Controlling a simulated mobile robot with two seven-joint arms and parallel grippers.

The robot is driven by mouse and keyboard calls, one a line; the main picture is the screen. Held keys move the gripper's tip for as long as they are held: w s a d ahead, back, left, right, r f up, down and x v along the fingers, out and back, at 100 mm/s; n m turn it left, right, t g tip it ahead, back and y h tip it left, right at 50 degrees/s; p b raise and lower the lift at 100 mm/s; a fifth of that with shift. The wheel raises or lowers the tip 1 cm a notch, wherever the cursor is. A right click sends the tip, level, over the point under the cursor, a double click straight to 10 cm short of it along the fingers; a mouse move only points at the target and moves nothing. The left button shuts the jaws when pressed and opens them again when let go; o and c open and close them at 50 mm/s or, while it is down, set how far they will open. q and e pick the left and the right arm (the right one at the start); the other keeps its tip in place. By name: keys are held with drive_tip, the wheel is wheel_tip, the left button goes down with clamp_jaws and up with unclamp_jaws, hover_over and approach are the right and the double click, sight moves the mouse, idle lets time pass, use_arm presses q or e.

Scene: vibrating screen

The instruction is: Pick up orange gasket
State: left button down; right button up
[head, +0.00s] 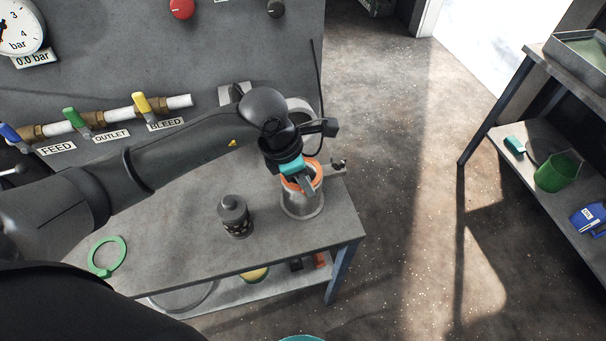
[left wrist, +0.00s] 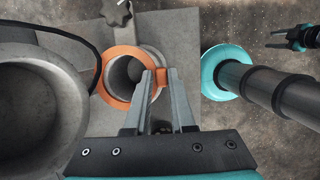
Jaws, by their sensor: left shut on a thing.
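The orange gasket (head: 317,173) is a flat ring at the mouth of a grey metal cylinder (head: 302,205) on the bench. In the left wrist view the gasket (left wrist: 115,75) shows as an orange ring with a tab on its right, around the cylinder's round opening. My left gripper (head: 307,190) reaches down over the cylinder from above. Its fingers (left wrist: 155,84) are shut on the gasket's right side by the tab. I cannot tell whether the gasket still touches the cylinder's rim. My right gripper (left wrist: 290,40) appears small at the upper right of the left wrist view; its opening is unclear.
A dark lidded canister (head: 235,215) stands left of the cylinder. A green ring (head: 107,256) lies at the bench's left end. A large grey pipe opening (left wrist: 42,100) is close on the left in the wrist view. A shelf rack (head: 545,130) stands far right, beyond open floor.

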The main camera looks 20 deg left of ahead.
use_arm(q)
drive_tip(key=shift+s+a, duration=0.1)
idle(0.3)
drive_tip(key=shift+s+d+r, duration=0.2)
drive_tip(key=shift+s+r, duration=0.05)
drive_tip(key=shift+r, duration=0.1)
drive_tip(key=s+d+r, duration=0.7)
drive_tip(key=s, duration=0.3)
drive_tip(key=s+d+f+b, duration=0.3)
drive_tip(key=s+f+b, duration=0.1)
drive_tip(key=f+b, duration=0.2)
drive_tip(key=w+a, duration=0.3)
drive_tip(key=w, duration=0.1)
drive_tip(key=w+a, duration=0.4)
drive_tip(key=w, duration=0.1)
drive_tip(key=w+a+p, duration=0.1)
drive_tip(key=w+a, duration=0.2)
drive_tip(key=w, duration=0.2)
drive_tip(key=shift+w+a+r, duration=0.15)
drive_tip(key=shift+w, duration=0.1)
drive_tip(key=shift+s+f, duration=0.1)
drive_tip(key=shift+f, duration=0.55)
